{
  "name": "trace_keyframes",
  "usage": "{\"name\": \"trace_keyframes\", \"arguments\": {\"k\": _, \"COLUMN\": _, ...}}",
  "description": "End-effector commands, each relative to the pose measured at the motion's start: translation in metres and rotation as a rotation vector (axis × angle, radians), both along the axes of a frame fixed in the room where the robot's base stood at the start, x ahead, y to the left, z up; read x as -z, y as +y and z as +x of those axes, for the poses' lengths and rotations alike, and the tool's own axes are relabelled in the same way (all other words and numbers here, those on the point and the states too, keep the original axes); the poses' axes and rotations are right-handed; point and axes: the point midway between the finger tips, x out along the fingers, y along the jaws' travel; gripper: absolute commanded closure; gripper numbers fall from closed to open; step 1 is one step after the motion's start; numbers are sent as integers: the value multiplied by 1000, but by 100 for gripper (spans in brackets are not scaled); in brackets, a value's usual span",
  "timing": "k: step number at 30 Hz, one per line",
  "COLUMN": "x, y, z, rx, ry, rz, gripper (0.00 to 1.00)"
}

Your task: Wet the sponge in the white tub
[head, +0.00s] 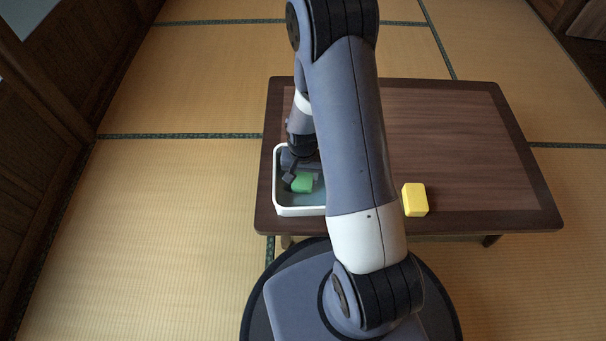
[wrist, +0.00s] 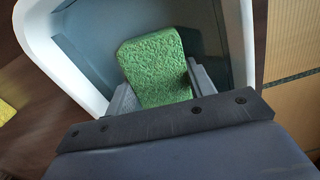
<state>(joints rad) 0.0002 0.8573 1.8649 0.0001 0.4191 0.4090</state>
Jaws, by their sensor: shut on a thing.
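A green sponge (head: 303,183) is inside the white tub (head: 300,211) on the left part of the low table. In the wrist view the rough green sponge (wrist: 155,68) sits between the two fingers of my gripper (wrist: 158,85), which is shut on it. The tub's white rim (wrist: 62,68) surrounds it, with bluish-grey water around the sponge. My gripper (head: 301,178) reaches down into the tub in the head view. My arm hides the tub's right side. I cannot tell how deep the sponge sits in the water.
A yellow block (head: 415,199) stands on the dark wooden table (head: 455,140), right of the tub and near the front edge. The table's right and back parts are clear. Tatami floor (head: 180,215) lies around the table.

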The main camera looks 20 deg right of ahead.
Motion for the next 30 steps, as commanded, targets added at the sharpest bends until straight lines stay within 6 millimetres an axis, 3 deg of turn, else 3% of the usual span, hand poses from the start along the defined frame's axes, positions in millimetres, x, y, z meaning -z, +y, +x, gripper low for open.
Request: {"name": "trace_keyframes", "arguments": {"k": 30, "x": 11, "y": 0, "z": 0, "rx": 0, "ry": 0, "rz": 0, "gripper": 67}}
